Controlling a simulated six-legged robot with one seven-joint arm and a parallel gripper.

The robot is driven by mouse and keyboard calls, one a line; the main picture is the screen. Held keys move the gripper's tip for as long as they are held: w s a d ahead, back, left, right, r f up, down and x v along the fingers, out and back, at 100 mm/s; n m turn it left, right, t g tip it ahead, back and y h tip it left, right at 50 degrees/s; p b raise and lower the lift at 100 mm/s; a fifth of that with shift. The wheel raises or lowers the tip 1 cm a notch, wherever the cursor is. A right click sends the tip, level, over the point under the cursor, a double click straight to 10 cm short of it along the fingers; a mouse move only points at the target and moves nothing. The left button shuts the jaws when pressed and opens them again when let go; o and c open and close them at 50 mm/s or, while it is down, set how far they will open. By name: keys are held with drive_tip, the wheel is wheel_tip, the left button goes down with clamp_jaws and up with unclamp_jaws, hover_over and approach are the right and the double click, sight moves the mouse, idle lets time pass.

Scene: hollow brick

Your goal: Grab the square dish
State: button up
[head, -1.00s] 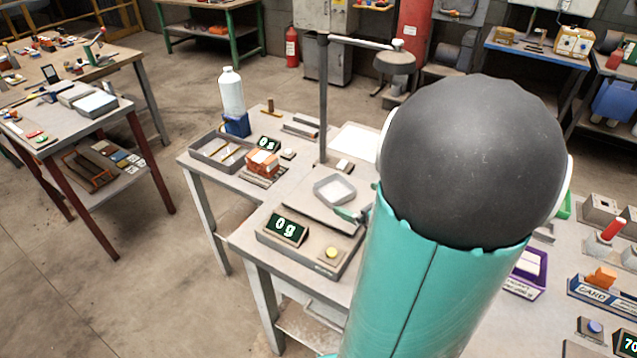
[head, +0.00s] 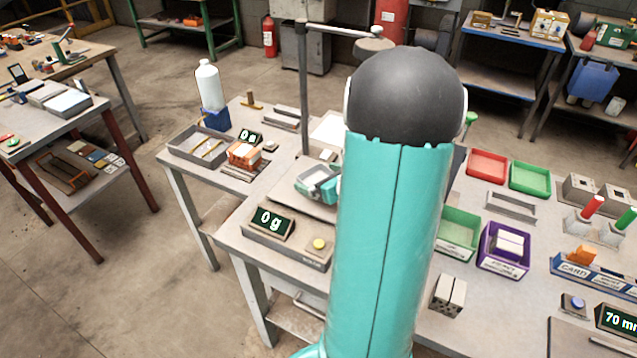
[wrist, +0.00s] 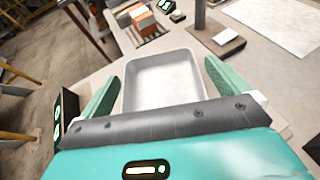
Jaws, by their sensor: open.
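The square dish (head: 312,176) is pale, shallow and has rounded corners. It stands on the scale (head: 287,246), whose display reads 0 g, and the wrist view shows the dish (wrist: 163,80) close up. My gripper (head: 323,186) is at the dish, partly covering it in the head view. In the wrist view my gripper (wrist: 161,76) is open, with one green finger on each side of the dish. A small gap shows at the right finger; I cannot tell whether the left finger touches. The dish's near edge is hidden by my gripper body.
An orange brick stack (head: 243,153), a grey tray (head: 198,146) and a white bottle (head: 208,85) stand left and behind. A lamp post (head: 304,90) rises just behind the dish. Bins, including a purple one (head: 503,250), stand to the right.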

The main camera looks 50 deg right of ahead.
drive_tip(key=shift+w+f, duration=0.25)
drive_tip(key=shift+w, duration=0.4)
drive_tip(key=c, duration=0.9)
drive_tip(key=shift+r, duration=0.15)
